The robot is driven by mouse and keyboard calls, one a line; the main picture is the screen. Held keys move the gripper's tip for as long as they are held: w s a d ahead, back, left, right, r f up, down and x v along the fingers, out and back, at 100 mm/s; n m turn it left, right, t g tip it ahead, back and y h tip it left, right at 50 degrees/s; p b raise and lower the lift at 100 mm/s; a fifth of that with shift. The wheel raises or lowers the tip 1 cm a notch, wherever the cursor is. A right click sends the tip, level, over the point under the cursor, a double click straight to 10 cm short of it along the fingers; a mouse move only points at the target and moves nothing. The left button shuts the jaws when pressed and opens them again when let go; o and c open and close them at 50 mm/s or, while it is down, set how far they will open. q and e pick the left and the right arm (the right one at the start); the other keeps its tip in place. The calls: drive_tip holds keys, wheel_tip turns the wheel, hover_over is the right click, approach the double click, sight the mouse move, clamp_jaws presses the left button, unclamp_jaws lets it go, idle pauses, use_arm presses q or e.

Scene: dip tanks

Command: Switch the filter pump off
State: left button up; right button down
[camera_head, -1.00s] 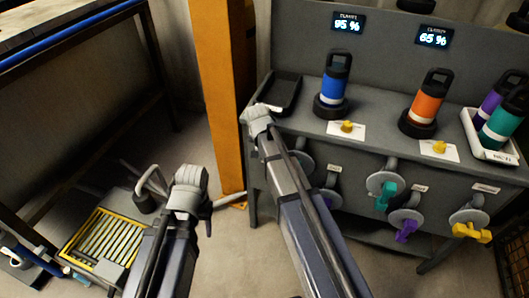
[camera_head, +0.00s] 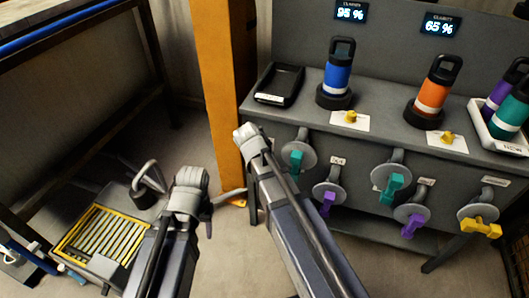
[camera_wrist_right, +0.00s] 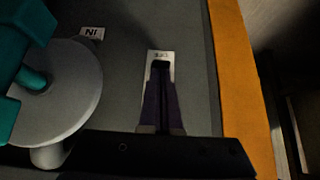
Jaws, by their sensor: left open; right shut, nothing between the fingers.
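No part plainly marked as the filter pump can be made out. In the right wrist view, a small pale label plate (camera_wrist_right: 160,55) with tiny, unclear lettering is on the grey panel. My right gripper (camera_wrist_right: 160,68) is shut and empty, its dark fingertips right in front of this plate and covering part of it. Whether they touch, and any switch behind them, I cannot tell. In the head view my right wrist is at the left end of the bench front, and its fingers are hidden. My left gripper (camera_head: 208,205) is open, low at centre-left, away from the bench.
A teal-handled valve (camera_head: 298,153) is beside my right arm; it shows left in the wrist view, near an "IN" label (camera_wrist_right: 91,33). More valves line the grey bench. Blue (camera_head: 338,73) and orange (camera_head: 432,95) canisters stand on top. An orange post (camera_head: 215,80) rises left.

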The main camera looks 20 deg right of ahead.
use_arm(q)
drive_tip(key=f+b, duration=0.3)
drive_tip(key=f, duration=0.2)
drive_tip(key=shift+s+a+f+b, duration=0.1)
drive_tip(key=shift+s+a+b, duration=0.1)
drive_tip(key=shift+b, duration=0.2)
use_arm(e)
drive_tip(key=shift+s+a+f+t+h, duration=0.2)
drive_tip(key=shift+f+t+h, duration=0.2)
drive_tip(key=shift+t, duration=0.2)
drive_tip(key=shift+s+a+f+t+h, duration=0.15)
drive_tip(key=shift+f+t+h, duration=0.1)
drive_tip(key=shift+t+h, duration=0.25)
drive_tip(key=shift+w+d+r, duration=0.1)
drive_tip(key=shift+d+r, duration=0.05)
use_arm(q)
drive_tip(key=shift+r+p, duration=0.35)
drive_tip(key=shift+r, duration=0.05)
use_arm(e)
drive_tip(key=shift+w+d+r, duration=0.2)
drive_tip(key=shift+w+d, duration=0.15)
drive_tip(key=shift+w, duration=0.15)
